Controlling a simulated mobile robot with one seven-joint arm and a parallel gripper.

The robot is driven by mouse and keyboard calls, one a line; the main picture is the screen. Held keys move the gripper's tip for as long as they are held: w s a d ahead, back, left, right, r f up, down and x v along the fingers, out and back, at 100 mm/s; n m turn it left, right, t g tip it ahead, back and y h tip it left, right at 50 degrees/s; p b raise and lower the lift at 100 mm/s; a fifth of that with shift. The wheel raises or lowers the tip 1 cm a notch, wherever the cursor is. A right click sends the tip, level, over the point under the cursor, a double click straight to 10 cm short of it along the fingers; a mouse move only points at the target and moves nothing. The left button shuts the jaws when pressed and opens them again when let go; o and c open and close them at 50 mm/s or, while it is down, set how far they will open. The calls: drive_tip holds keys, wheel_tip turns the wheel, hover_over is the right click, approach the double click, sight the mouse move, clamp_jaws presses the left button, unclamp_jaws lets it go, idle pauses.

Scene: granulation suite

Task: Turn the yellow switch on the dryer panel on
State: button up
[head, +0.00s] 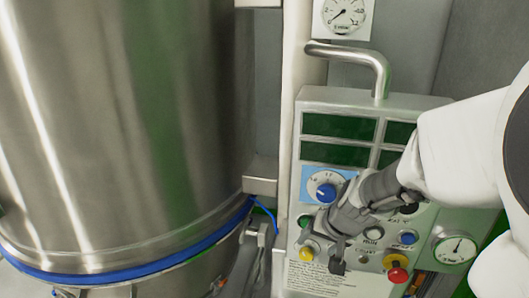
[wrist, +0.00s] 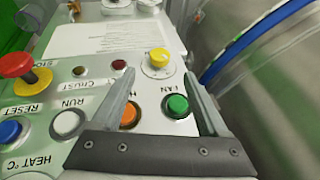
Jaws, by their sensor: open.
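The yellow switch is a small round knob (head: 306,253) at the lower left of the grey dryer panel (head: 345,98). In the wrist view the yellow switch (wrist: 157,57) stands on a pale round plate, just beyond and between my fingertips. My gripper (head: 323,250) is open and empty, low over the panel and just right of the switch in the head view. In the wrist view my gripper (wrist: 158,76) has its fingers on either side of the switch's line, apart from it. Which way the switch is turned cannot be told.
Between my fingers lie a green button (wrist: 177,105) marked FAN and an orange button (wrist: 129,114). A red mushroom button (head: 397,274), a blue dial (head: 326,192) and a gauge (head: 455,249) share the panel. A metal handle (head: 350,54) and a steel vessel (head: 120,120) stand nearby.

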sight(308, 254)
drive_tip(key=b+x, duration=0.2)
drive_tip(key=x, duration=0.7)
drive_tip(key=shift+d, duration=0.1)
clamp_jaws()
drive_tip(key=shift+b, duration=0.4)
